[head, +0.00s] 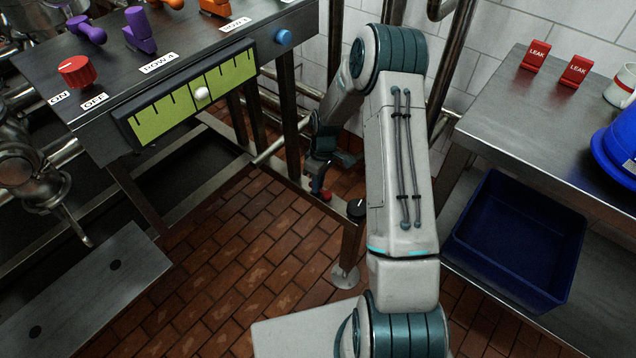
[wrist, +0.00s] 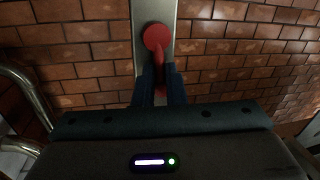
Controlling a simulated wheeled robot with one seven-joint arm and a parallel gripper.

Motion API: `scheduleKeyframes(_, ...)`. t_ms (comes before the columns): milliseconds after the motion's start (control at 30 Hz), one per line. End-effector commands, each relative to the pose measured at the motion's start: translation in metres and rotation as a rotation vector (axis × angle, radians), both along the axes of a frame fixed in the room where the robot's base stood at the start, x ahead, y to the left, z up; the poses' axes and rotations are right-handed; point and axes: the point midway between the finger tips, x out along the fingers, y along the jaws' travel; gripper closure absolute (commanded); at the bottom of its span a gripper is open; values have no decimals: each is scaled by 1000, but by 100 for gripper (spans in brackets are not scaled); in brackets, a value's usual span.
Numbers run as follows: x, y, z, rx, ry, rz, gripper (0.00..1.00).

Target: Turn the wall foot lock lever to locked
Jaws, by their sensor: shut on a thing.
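The wall foot lock lever (wrist: 157,38) is red, with a round hub and a narrow handle, and sits on a grey metal strip (wrist: 141,14) low over the brick floor. In the wrist view its handle runs down between the two dark fingers of my gripper (wrist: 160,75), which are shut on it. In the head view my gripper (head: 318,184) is low beside the far table frame, with a bit of the red lever (head: 326,195) showing at its tips. The fingers hide part of the handle, and I cannot read any lock marking.
A valve panel (head: 188,97) with a red knob (head: 75,70) and purple handles stands at the left. A black knob (head: 356,208) tops a post near my gripper. A blue bin (head: 515,240) and a steel table (head: 545,120) with red LEAK signs are at the right.

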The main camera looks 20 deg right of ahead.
Motion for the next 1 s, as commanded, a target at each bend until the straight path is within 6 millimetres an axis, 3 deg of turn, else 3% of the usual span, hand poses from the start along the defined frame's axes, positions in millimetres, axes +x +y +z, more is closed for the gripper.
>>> scheduleKeyframes(33,5,7,1,9,-12,-17,100)
scheduleKeyframes(733,8,3,2,9,-17,-94,100)
scheduleKeyframes(833,8,2,3,8,-18,-95,67)
scheduleKeyframes(1000,6,-3,2,5,-12,-100,67)
